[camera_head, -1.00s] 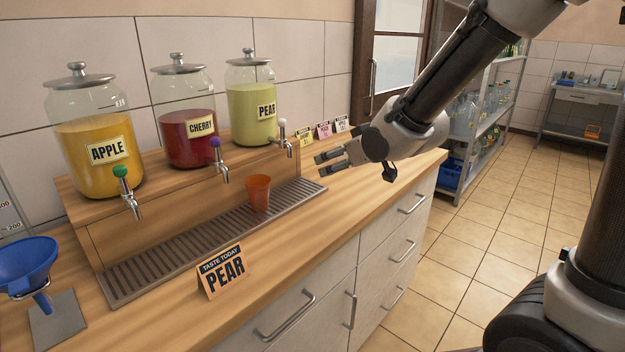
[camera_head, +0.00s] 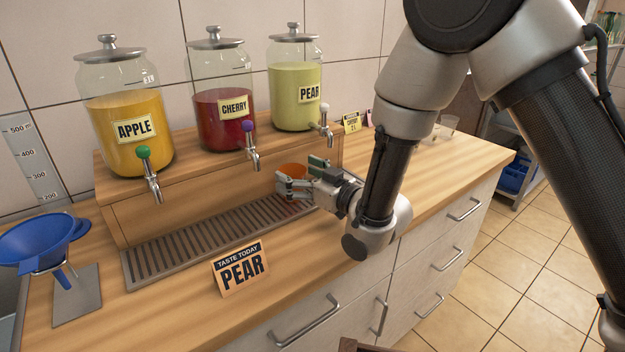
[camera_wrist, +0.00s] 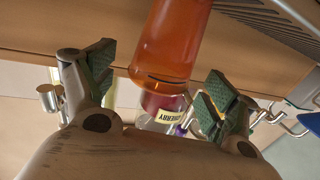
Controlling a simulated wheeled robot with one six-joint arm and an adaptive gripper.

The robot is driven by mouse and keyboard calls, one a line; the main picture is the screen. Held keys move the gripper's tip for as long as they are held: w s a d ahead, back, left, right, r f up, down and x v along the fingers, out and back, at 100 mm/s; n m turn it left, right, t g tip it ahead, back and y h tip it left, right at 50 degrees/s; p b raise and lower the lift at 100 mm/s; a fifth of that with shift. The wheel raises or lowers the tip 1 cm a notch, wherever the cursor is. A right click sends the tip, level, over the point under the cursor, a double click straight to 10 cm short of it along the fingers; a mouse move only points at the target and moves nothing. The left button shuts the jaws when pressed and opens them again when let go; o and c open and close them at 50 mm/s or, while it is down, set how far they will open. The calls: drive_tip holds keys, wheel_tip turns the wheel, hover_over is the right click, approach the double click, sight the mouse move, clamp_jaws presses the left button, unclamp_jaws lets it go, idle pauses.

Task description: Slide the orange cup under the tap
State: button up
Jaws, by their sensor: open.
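The orange cup (camera_head: 293,169) stands on the slatted drip tray (camera_head: 160,254), between the cherry tap (camera_head: 251,146) with a purple knob and the pear tap (camera_head: 326,127) with a white knob. My gripper (camera_head: 299,176) is open at the cup, with its fingers hiding the cup's lower part. In the wrist view the cup (camera_wrist: 174,42) shows between the two spread fingers (camera_wrist: 160,78), with a gap on each side. A card (camera_head: 241,270) in front of the tray reads "TASTE TODAY PEAR".
The apple jar (camera_head: 128,128) with its green-knobbed tap (camera_head: 148,172) is at the left. A blue funnel (camera_head: 42,240) on a stand is at the counter's left end. Small cards (camera_head: 352,123) stand beyond the pear jar. The counter's front strip is clear right of the sign.

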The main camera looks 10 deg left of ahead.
drive_tip(key=shift+x, duration=1.15)
drive_tip(key=shift+c, duration=0.2)
drive_tip(key=c, duration=1.1)
drive_tip(key=shift+w+d, duration=3.9)
drive_tip(key=shift+w, duration=0.25)
drive_tip(key=o, duration=1)
drive_tip(key=shift+o, duration=0.2)
